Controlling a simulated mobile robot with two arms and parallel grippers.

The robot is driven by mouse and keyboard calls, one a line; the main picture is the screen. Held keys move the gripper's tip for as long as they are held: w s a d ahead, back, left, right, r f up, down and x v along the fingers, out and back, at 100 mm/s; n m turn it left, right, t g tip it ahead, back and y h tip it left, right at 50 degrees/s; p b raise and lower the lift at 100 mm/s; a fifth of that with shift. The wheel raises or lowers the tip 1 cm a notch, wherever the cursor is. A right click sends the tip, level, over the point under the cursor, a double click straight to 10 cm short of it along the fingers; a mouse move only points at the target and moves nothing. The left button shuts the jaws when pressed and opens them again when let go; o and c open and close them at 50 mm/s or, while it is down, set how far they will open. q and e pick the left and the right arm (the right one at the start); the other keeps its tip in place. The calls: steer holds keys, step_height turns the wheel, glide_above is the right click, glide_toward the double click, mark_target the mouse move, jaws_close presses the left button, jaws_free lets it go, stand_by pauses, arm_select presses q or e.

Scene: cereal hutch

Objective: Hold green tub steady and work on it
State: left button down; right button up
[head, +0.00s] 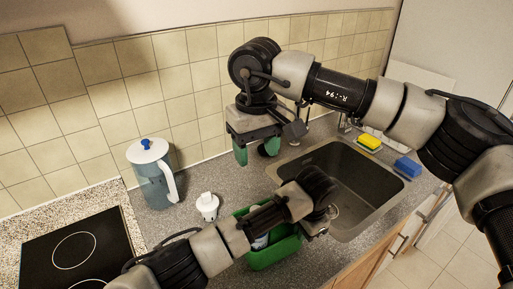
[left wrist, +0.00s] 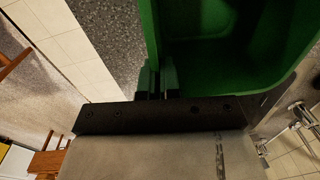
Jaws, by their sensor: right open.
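The green tub (head: 272,257) stands on the counter left of the sink, partly covered by my left arm. In the left wrist view the tub (left wrist: 235,55) fills the upper right, and its inside looks empty there. My left gripper (head: 312,230) is at the tub's right end. In the left wrist view its fingers (left wrist: 160,80) are close together with the tub's wall between them. My right gripper (head: 256,149) is open and empty, pointing down above the counter behind the tub. Something pale shows inside the tub in the head view, mostly hidden by my arm.
A blue-grey pitcher (head: 157,187) with a white lid and a small white object (head: 207,205) stand left of the tub. The sink (head: 345,180) lies to the right, with a yellow sponge (head: 369,142) and a blue sponge (head: 407,167) beyond. A black hob (head: 75,252) is far left.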

arm_select(q)
steer(key=c, duration=1.3)
jaws_free()
steer(key=shift+o, duration=0.2)
steer(key=shift+r, duration=0.1)
